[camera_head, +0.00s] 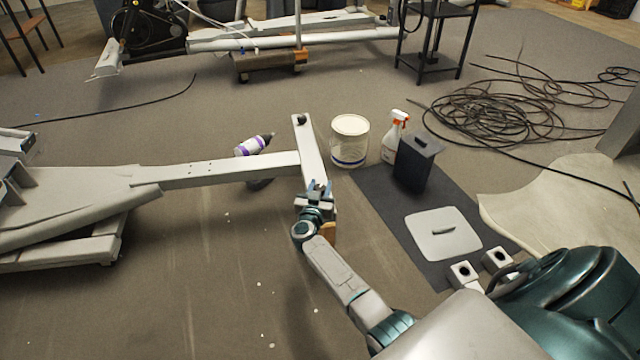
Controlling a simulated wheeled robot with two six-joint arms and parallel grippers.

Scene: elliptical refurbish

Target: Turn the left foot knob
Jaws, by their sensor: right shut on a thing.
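A pale grey elliptical frame (215,172) reaches in from the left and ends in a crosswise foot bar (309,150). A black foot knob (301,119) sits at the far end of this bar. My right gripper (319,188) is at the near part of the bar, with its fingers pointing away from me. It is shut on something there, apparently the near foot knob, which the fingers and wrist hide. How far the knob is turned cannot be seen. My left gripper is out of view.
An orange-brown block (328,232) shows beside my right wrist. A white bucket (349,140), a spray bottle (394,136) and a dark bin (416,162) stand to the right. A purple-labelled bottle (253,145) is behind the beam. Coiled black cable (490,115) lies farther right.

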